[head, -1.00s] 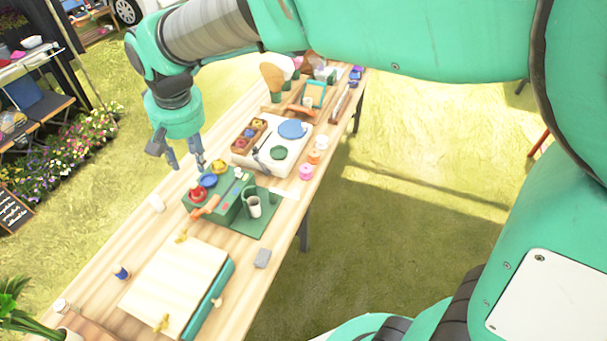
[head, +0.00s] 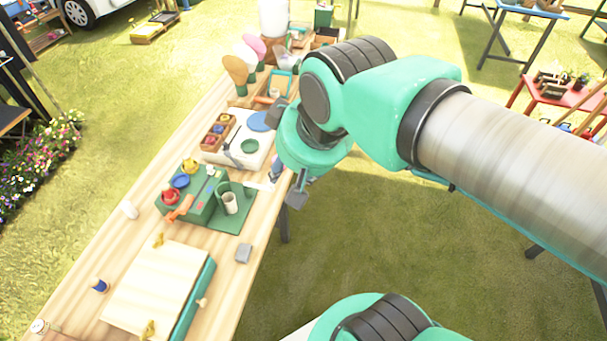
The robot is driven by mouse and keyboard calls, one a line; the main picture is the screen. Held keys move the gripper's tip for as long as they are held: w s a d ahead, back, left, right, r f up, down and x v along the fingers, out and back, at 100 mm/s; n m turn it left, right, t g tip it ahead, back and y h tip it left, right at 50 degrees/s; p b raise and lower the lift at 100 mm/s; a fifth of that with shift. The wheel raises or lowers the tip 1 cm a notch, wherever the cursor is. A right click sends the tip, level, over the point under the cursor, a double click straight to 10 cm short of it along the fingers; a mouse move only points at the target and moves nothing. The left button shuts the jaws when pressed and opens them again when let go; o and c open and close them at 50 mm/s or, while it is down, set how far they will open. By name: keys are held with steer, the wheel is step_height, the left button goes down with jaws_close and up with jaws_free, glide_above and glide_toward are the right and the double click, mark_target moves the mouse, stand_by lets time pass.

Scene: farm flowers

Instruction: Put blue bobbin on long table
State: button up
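A small dark blue bobbin (head: 100,286) with pale ends stands on the long wooden table (head: 70,300), near its left edge at the front. My gripper (head: 287,185) is beyond the table's right edge, far from this bobbin. Its fingers point downward and look apart. I see nothing clearly held between them, though the view there is small and partly covered by my gripper's body.
A flat box with a pale lid (head: 160,285) lies right of the bobbin.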

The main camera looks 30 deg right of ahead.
steer(key=shift+s+d+f, duration=0.2)
steer(key=shift+s+d, duration=0.15)
steer(key=shift+s, duration=0.25)
steer(key=shift+s+d+f, duration=0.2)
steer(key=shift+s+d, duration=0.1)
steer(key=shift+s, duration=0.3)
